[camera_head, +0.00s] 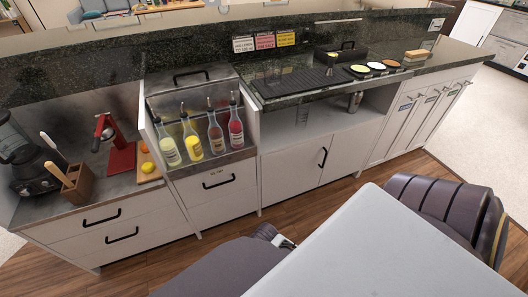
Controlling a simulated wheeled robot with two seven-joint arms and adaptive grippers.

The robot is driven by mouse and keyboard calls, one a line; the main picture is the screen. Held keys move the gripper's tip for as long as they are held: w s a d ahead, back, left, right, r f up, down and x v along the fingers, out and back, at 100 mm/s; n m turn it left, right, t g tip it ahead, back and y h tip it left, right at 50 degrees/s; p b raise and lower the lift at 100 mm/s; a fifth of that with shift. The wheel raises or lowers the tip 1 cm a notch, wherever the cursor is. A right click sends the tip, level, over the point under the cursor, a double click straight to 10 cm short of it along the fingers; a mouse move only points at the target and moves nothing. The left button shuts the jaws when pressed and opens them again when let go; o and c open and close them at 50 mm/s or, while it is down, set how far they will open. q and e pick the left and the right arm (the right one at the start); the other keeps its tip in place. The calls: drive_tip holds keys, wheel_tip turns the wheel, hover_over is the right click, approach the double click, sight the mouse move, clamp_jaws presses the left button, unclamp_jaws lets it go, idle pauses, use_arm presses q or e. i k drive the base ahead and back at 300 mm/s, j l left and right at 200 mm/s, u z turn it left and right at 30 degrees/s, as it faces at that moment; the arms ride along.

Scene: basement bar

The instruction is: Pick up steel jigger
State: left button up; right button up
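Dark links of my two arms show at the bottom, well apart from the shelf. I cannot make out the fingers of either gripper in this view.
The counter (412,73) overhangs the shelf. A rack of bottles (207,165) stands to the left. Wooden floor (345,190) lies before the cabinets.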

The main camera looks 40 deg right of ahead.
sight(332, 57)
drive_tip(key=z, duration=0.4)
drive_tip(key=i+j+z, duration=0.1)
drive_tip(key=z, duration=0.3)
drive_tip(key=j+z, duration=0.15)
drive_tip(key=z, duration=0.25)
drive_tip(key=i+j+z, duration=0.1)
drive_tip(key=z, duration=0.3)
drive_tip(key=j+z, duration=0.1)
drive_tip(key=z, duration=0.35)
